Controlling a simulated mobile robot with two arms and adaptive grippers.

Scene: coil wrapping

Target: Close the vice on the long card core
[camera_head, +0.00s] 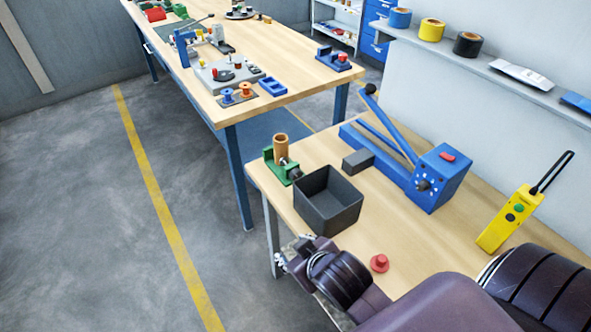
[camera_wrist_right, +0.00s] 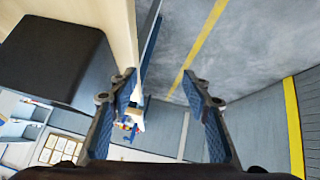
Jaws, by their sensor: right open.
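In the head view a small green vice (camera_head: 288,178) with dark parts stands at the left edge of the near table. A tan card core (camera_head: 280,148) stands upright at the vice; I cannot tell whether the jaws touch it. My right gripper (camera_head: 281,262) is at the table's left edge, nearer than the vice and apart from it. In the right wrist view the right gripper (camera_wrist_right: 160,92) has its two fingers spread, with nothing held between them. The vice and core are not clearly seen there. My left gripper is not in view.
A dark grey open bin (camera_head: 328,203) stands between my right gripper and the vice; a dark box-like shape (camera_wrist_right: 55,57) fills the wrist view's upper left. A blue lever machine (camera_head: 436,180), a grey block (camera_head: 358,161), a red knob (camera_head: 379,263) and a yellow pendant (camera_head: 510,220) are on the table.

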